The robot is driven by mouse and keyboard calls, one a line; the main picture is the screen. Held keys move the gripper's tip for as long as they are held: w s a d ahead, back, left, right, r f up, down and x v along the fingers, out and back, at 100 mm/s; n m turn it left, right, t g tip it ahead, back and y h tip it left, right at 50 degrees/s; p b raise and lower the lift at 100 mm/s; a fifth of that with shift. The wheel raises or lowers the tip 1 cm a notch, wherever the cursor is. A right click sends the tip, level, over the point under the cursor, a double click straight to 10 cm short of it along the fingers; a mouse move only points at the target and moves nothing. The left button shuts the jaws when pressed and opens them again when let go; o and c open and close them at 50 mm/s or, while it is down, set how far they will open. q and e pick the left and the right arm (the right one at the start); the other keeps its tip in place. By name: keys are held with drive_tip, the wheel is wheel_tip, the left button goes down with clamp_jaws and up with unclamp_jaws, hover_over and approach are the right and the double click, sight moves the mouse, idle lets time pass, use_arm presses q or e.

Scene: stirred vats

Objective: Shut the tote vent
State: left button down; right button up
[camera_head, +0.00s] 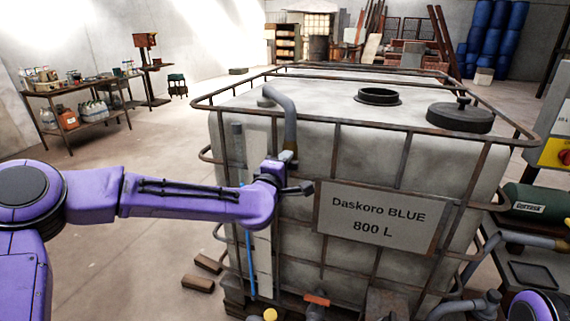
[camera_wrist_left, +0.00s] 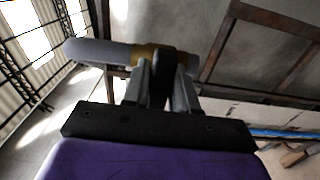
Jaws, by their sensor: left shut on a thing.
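The tote (camera_head: 290,205) is a large pale tank in a rusty cage, labelled "Daskoro BLUE 800 L". A grey bent pipe (camera_head: 283,105) rises at its top left front edge and curves down to a brass fitting (camera_head: 287,156); this looks like the vent. In the left wrist view, the grey pipe (camera_wrist_left: 95,51) and brass collar (camera_wrist_left: 146,57) run in behind my fingers. My left gripper (camera_head: 284,164) is at the fitting. Its fingers (camera_wrist_left: 165,82) are shut on a dark part, apparently the vent handle. Whether the vent is open cannot be told. My right gripper is not in view.
On the tote's top are a dark-rimmed round opening (camera_head: 378,97) and a dark round lid (camera_head: 460,117). Cage bars surround the pipe closely. A shelf (camera_head: 75,108) with bottles stands at the left. Pipes and a green cylinder (camera_head: 535,204) crowd the right. Floor at the left is mostly clear.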

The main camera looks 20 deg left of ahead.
use_arm(q)
drive_tip(key=c, duration=1)
unclamp_jaws()
drive_tip(key=shift+s, duration=0.1)
drive_tip(key=shift+s+f, duration=0.1)
drive_tip(key=shift+s, duration=0.25)
drive_tip(key=s+b, duration=0.2)
drive_tip(key=s, duration=0.7)
drive_tip(key=shift+s+a, duration=0.15)
drive_tip(key=shift+s, duration=0.2)
